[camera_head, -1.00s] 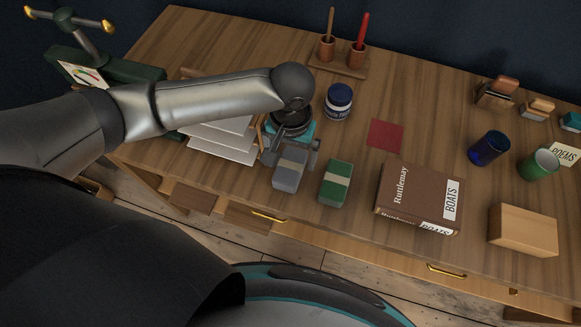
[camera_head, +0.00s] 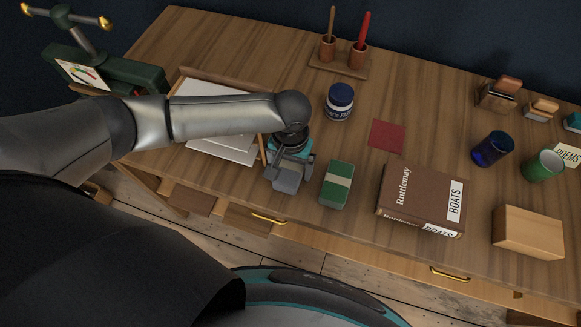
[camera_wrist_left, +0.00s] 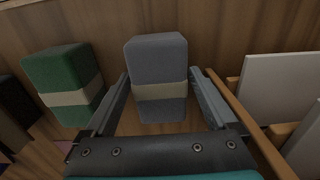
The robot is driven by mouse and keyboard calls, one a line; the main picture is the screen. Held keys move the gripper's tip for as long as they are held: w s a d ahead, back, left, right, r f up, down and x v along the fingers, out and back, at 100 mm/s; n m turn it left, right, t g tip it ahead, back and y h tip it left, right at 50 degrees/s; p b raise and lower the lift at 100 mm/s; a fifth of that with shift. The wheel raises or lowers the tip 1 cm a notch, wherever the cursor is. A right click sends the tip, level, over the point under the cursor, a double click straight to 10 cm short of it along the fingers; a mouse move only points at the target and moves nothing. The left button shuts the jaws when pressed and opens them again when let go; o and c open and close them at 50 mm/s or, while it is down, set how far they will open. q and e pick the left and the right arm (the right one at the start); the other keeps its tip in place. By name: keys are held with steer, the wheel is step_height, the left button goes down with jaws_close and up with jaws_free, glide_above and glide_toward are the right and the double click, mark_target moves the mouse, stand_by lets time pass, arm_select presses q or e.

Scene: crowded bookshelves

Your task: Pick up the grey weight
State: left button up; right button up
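The grey weight (camera_head: 287,182) is a block with a pale band, standing near the front edge of the desk. In the left wrist view the weight (camera_wrist_left: 157,55) sits between the tips of my left gripper (camera_wrist_left: 160,73). One finger is on each side, and a narrow gap seems to show beside the block. In the head view my left gripper (camera_head: 289,170) comes down over the weight and hides its upper part. The gripper looks open; I cannot tell whether a finger touches the block. My right gripper is not in view.
A green block (camera_head: 337,184) with a pale band stands close on the right; it also shows in the left wrist view (camera_wrist_left: 62,80). A brown book (camera_head: 415,195) lies farther right. A paper tray (camera_head: 212,88) is on the left. A blue-lidded jar (camera_head: 339,101) stands behind.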

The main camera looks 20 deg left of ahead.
arm_select(q)
jaws_close()
stand_by(0.5)
steer(key=shift+w+r, duration=0.1)
